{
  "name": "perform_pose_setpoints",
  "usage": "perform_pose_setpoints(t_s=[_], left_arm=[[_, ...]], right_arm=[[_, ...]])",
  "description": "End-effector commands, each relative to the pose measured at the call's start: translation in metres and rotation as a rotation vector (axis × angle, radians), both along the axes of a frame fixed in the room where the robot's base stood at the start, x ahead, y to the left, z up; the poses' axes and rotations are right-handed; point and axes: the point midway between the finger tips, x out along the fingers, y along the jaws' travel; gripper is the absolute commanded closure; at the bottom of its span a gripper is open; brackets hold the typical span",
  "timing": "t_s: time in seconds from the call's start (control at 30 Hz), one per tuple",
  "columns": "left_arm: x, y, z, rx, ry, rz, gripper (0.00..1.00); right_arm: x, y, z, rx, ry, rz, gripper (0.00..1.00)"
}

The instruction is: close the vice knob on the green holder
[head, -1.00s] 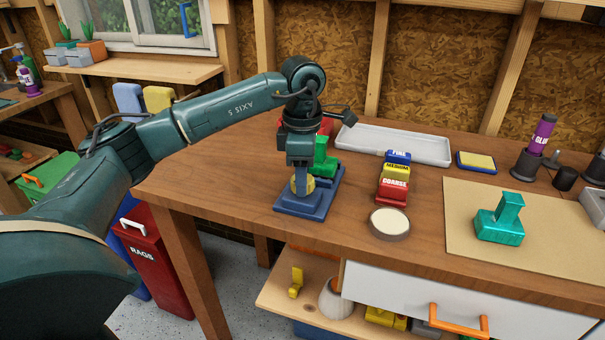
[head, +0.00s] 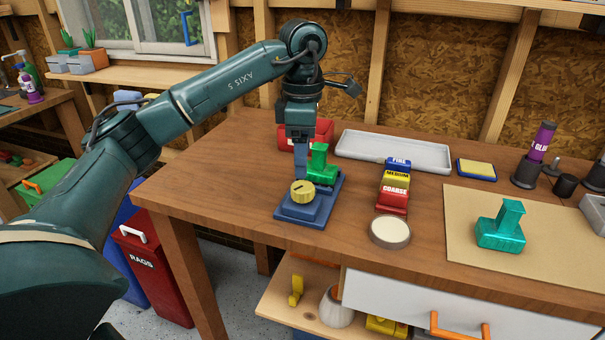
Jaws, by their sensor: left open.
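A blue vice (head: 334,196) stands at the left part of the workbench, with a green printed piece (head: 320,166) upright in it. Its yellow knob (head: 303,191) is at the front left, with a short dark mark on its top. My left gripper (head: 300,165) points straight down just above and behind the knob. It is open, empty and appears clear of the knob; only one finger shows clearly. My right gripper is not in view.
A red box (head: 291,138) is behind the vice. Sanding blocks labelled FINE, MEDIUM and COARSE (head: 393,200), a round dish (head: 390,231) and a grey tray (head: 393,150) lie to the right. A teal piece (head: 501,229) stands on a tan mat (head: 465,203).

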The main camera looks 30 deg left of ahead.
Motion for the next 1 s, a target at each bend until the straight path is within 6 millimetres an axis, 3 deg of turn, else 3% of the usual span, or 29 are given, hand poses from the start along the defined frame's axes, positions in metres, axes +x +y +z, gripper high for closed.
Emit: perform_pose_setpoints(t_s=[0.1,0.3,0.87,1.0], left_arm=[[0.000,0.000,0.030,0.000,-0.004,0.000,0.36],[0.000,0.000,0.057,0.000,-0.001,-0.001,0.36],[0.000,0.000,0.063,0.000,0.001,0.000,0.36],[0.000,0.000,0.069,0.000,0.004,-0.001,0.36]], right_arm=[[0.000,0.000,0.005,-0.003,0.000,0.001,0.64],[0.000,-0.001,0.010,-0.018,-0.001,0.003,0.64],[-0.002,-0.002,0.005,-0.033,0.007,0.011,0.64],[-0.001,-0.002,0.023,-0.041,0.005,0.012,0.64]])
